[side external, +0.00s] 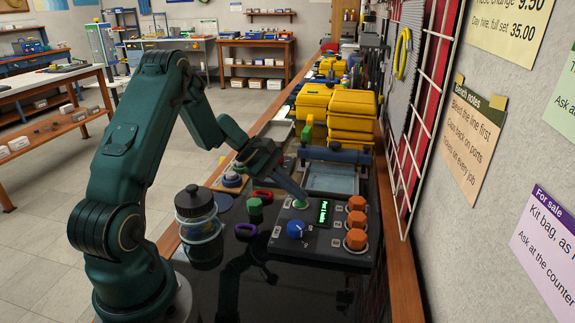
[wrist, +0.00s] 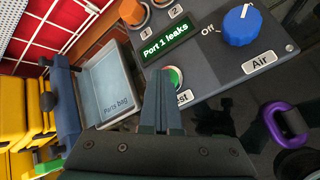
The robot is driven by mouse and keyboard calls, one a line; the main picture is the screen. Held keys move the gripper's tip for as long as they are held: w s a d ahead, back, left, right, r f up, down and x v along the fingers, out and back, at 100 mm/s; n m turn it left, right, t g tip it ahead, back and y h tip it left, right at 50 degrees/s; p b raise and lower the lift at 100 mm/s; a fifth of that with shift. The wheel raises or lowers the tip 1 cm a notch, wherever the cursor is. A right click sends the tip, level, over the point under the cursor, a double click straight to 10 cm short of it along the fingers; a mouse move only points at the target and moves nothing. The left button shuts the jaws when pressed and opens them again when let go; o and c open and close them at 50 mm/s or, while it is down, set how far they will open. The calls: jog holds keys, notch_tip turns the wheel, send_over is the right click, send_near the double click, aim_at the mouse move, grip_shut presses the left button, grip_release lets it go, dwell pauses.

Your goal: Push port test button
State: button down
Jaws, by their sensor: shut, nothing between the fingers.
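The test panel (side external: 325,245) is a dark box on the bench. Its green test button (wrist: 174,78) sits in a pale ring beside a label partly hidden by my fingers, ending in "st". My gripper (wrist: 160,78) is shut and empty, fingertips right at the button and covering part of it. In the side external view my gripper (side external: 303,196) reaches down to the green button (side external: 299,204); I cannot tell whether they touch. The display (wrist: 166,44) reads "Port 1 leaks". A blue air knob (wrist: 240,25) stands beside it, near an "Off" mark.
Orange port knobs (side external: 356,220) line the panel's right side. A parts bag tray (wrist: 110,88) lies beyond the panel, with yellow cases (side external: 350,115) behind. A purple carabiner (side external: 246,230), a green-capped part (side external: 254,209) and a black-lidded jar (side external: 197,212) stand left of the panel.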

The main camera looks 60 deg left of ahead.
aim_at(296, 202)
jog(key=shift+r, duration=0.95)
jog(key=shift+r, duration=2.5)
